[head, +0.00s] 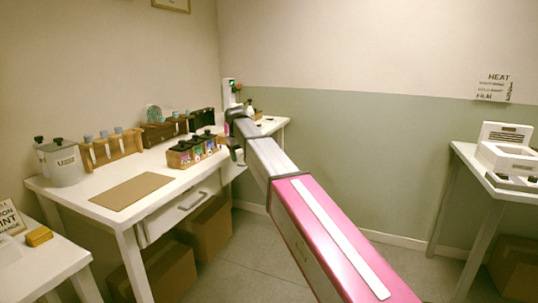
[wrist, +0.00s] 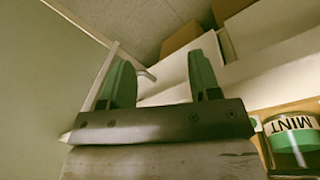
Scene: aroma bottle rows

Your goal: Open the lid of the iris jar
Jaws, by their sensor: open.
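A wooden box (head: 181,160) of several small jars (head: 206,139) with dark lids stands near the front edge of the white table in the head view. Their coloured labels are too small to read there, so I cannot tell which is the iris jar. My gripper (wrist: 162,72) is open and empty, its two green fingers apart. In the head view its end is just right of the jar box, partly hidden by my arm. In the wrist view a jar labelled MINT (wrist: 291,140) shows at the lower right, outside the fingers. No iris label is readable.
The white table (head: 85,202) has a closed drawer (head: 180,210) with a handle. A brown mat (head: 131,191) lies on it. A grey canister (head: 62,163) and a wooden bottle rack (head: 112,149) stand behind. Cardboard boxes (head: 160,274) sit underneath. The green wall is close behind my gripper.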

